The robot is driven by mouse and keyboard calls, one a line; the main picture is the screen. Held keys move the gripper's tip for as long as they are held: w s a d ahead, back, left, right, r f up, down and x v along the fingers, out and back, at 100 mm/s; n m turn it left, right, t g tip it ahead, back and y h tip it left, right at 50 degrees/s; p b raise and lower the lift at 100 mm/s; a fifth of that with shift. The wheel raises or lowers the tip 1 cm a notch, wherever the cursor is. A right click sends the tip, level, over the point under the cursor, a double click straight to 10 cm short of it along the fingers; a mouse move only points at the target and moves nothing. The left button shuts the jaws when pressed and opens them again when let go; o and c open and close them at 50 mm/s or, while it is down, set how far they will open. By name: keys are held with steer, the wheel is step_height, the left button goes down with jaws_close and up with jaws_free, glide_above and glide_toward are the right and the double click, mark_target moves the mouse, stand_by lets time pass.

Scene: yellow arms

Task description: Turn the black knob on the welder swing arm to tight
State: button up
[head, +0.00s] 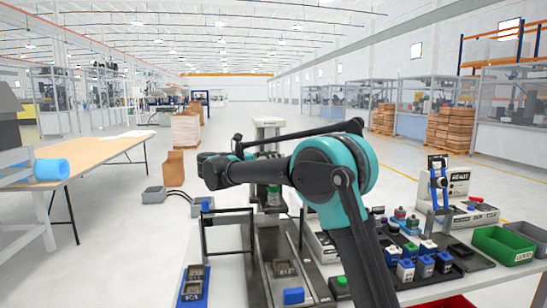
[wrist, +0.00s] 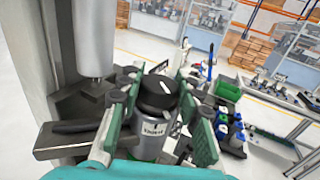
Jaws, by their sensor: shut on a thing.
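In the wrist view the black knob (wrist: 159,93) is a round cap with a short white pointer line on top, slanting toward the lower right. It sits upright on a grey cylindrical body (wrist: 154,126) with a small label, too small to read surely. My gripper (wrist: 160,88) is shut on the knob, with a green-padded finger on its left and right sides. In the head view my arm crosses in front of the station, and the knob and fingertips cannot be made out clearly there.
A thick grey column and a metal cylinder (wrist: 92,40) stand close left of my gripper. In the head view, blue and green parts (head: 424,266), a green bin (head: 503,246) and a control box (head: 458,185) fill the right of the bench. A wooden table (head: 100,160) stands left.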

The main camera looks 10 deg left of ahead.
steer(key=shift+m+g+h, duration=1.1)
steer(key=shift+m+g, duration=0.2)
steer(key=shift+g, duration=0.7)
steer(key=o, duration=1.2)
steer(key=shift+m, duration=0.3)
steer(key=v, duration=0.7)
steer(key=shift+a, duration=0.25)
steer(key=shift+f, duration=0.1)
